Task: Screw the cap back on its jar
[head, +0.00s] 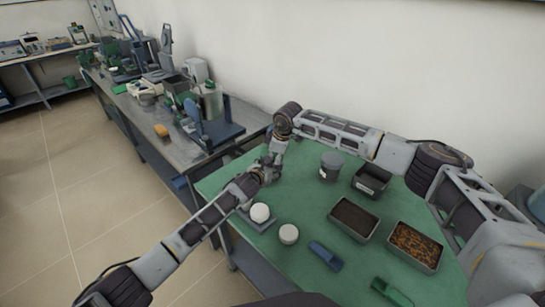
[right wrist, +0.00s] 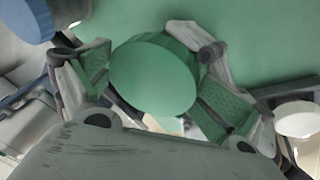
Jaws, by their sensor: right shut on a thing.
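My right gripper (right wrist: 152,78) is shut on a round green cap (right wrist: 153,76), which sits between its two pads in the right wrist view. In the head view my right gripper (head: 273,158) hangs down at the left side of the green table, right at my left gripper (head: 263,174). The two grippers overlap there and hide the cap and whatever is under it. A small pale patch shows below the cap in the right wrist view, but I cannot tell whether it is the jar. Whether my left gripper is open or shut is not visible.
The green mat (head: 301,192) holds a grey tub (head: 331,165), a dark empty box (head: 371,181), two filled trays (head: 353,218) (head: 415,246), a blue scoop (head: 325,255) and a green one (head: 391,292). White round containers (head: 260,212) (head: 289,234) stand near my left arm.

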